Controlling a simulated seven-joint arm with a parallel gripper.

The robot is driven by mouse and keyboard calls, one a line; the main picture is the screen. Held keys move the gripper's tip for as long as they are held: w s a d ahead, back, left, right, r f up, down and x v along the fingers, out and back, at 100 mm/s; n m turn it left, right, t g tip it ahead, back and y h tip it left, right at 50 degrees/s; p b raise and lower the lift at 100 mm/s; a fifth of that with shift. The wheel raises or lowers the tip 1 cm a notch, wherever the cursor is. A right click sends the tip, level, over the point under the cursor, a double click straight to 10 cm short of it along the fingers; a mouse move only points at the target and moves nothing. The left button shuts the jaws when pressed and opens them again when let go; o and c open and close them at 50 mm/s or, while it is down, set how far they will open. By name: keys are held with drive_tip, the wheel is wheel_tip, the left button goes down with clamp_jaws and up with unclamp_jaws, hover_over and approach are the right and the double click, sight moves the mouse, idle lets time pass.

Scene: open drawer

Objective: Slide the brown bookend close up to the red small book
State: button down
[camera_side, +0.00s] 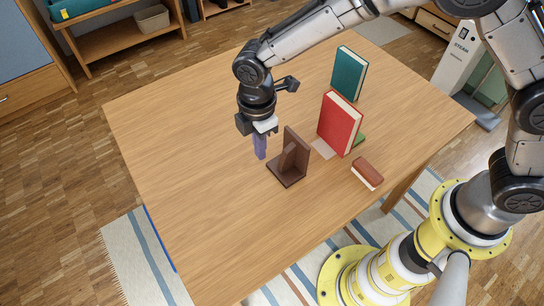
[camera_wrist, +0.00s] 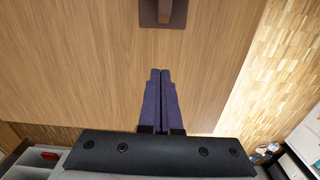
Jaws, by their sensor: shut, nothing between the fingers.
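The brown bookend (camera_side: 290,162) stands upright on the table, with a flat base and an upright plate with a brace. Its lower part shows at the top edge of the wrist view (camera_wrist: 163,14). A red book (camera_side: 340,123) stands upright to the right of and behind the bookend, with a gap between them. My gripper (camera_side: 260,155) points down just left of the bookend and looks apart from it. Its purple fingers are shut and empty, and they show together in the wrist view (camera_wrist: 160,74). The red book is not visible in the wrist view.
A teal book (camera_side: 349,73) stands behind the red one. A green item (camera_side: 359,140) and a pale flat piece (camera_side: 322,148) lie beside the red book. A reddish-brown block with a pale side (camera_side: 367,173) lies near the right edge. The table's left part (camera_side: 180,130) is clear.

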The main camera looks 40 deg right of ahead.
wheel_tip(320, 180, down, 10)
drive_tip(key=shift+r, duration=0.1)
drive_tip(key=d, duration=0.2)
drive_tip(key=shift+d+r, duration=0.1)
drive_tip(key=shift+d, duration=0.9)
drive_tip(key=d, duration=1.1)
drive_tip(key=shift+s+d, duration=0.2)
drive_tip(key=shift+d, duration=0.15)
